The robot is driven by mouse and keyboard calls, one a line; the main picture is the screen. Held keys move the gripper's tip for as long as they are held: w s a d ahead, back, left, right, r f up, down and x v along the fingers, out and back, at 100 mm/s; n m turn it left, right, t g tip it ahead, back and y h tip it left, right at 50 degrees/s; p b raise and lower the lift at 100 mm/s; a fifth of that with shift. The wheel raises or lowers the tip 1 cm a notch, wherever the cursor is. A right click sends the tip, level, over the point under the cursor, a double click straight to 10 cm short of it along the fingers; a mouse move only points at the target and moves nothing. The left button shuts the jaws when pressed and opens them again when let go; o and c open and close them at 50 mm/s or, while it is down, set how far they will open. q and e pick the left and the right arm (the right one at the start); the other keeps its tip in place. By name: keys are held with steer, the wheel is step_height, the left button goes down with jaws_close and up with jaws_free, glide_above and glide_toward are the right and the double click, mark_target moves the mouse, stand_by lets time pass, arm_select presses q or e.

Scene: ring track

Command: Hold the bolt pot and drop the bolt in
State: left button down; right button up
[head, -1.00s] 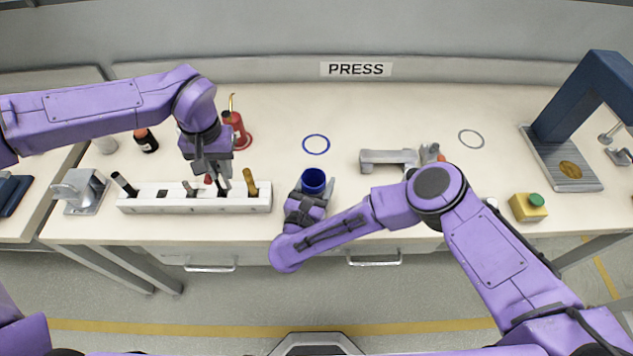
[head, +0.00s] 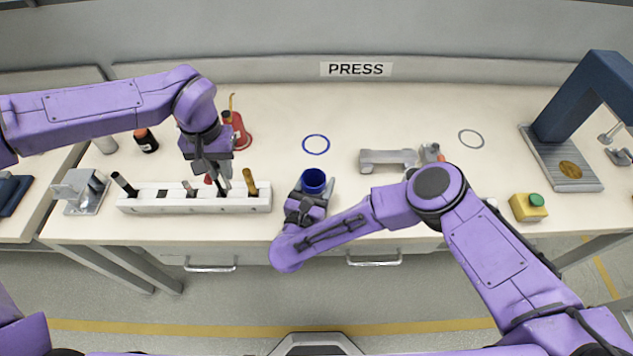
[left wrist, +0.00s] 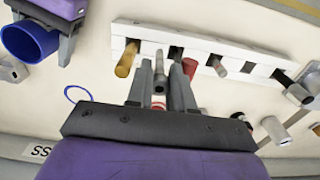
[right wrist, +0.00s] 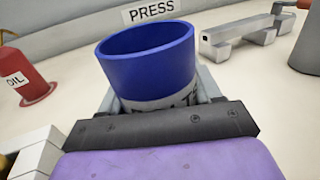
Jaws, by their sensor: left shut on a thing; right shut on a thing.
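The blue bolt pot (head: 313,181) stands open end up near the front middle of the bench. My right gripper (head: 308,198) is shut on it. In the right wrist view the pot (right wrist: 150,65) is upright between the fingers, with a pale label low on its side. My left gripper (head: 216,178) is over the white rack (head: 165,203), left of the pot. In the left wrist view its fingers are shut on a small grey bolt (left wrist: 159,86). In the head view the bolt is mostly hidden by the fingers.
The rack holds a brass piece (head: 250,181), a black-topped piece (head: 124,184) and others. A red oil can (head: 240,132) stands behind my left gripper. A grey fixture (head: 388,161) lies right of the pot. The bench around the blue ring (head: 316,144) is clear.

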arm_select(q)
steer(key=shift+r, duration=0.1)
steer(key=w+d+r, duration=0.1)
steer(key=d+r, duration=0.4)
steer(key=d, duration=0.5)
steer(key=w+d+r, duration=0.1)
steer(key=d+r, duration=0.5)
steer(key=d, duration=0.4)
arm_select(e)
steer(key=shift+d, duration=0.1)
arm_select(q)
step_height(320, 180, down, 12)
steer(key=shift+s+a+r, duration=0.15)
steer(key=shift+s+r, duration=0.1)
steer(key=c, duration=0.9)
jaws_free()
